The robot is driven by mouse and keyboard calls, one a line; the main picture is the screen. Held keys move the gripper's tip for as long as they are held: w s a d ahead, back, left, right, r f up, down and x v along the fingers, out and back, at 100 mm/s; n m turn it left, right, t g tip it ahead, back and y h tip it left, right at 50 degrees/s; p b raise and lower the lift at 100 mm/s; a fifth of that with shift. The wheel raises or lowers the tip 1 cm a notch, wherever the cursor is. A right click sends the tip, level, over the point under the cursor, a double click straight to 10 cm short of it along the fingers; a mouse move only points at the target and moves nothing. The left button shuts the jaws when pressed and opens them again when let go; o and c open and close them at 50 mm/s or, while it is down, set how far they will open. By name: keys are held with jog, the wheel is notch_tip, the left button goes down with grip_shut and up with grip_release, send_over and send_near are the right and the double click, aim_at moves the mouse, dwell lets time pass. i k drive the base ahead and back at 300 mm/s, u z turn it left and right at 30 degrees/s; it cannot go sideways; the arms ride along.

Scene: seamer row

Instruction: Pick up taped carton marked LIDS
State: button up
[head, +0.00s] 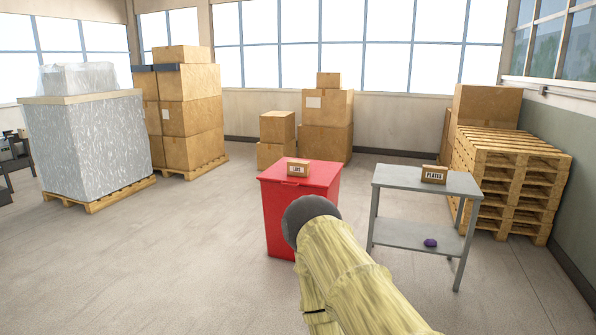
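A small brown taped carton with a white label (297,168) sits on top of a red cabinet (302,206). The label's short word looks like LIDS, but it is small. A second small carton marked PLATES (434,175) stands on the top shelf of a grey two-tier metal table (405,183) to the right. My arm, in a pale yellow sleeve, reaches up from the lower right and ends in a dark round part in front of the red cabinet. My gripper's fingers do not show, so its state is hidden.
A purple object (430,243) lies on the table's lower shelf. Stacked wooden pallets (507,180) stand at the right wall. Big cartons (327,120) and a wrapped pallet load (88,145) stand behind and left. The floor at left front is clear.

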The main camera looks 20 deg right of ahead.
aim_at(300, 169)
jog(key=z, duration=0.2)
jog(key=i, duration=0.4)
jog(key=z, duration=1)
jog(key=i, duration=1.55)
jog(key=z, duration=0.4)
jog(key=i, duration=1.65)
jog(key=u, duration=1)
jog(key=i, duration=1.3)
jog(key=u, duration=0.9)
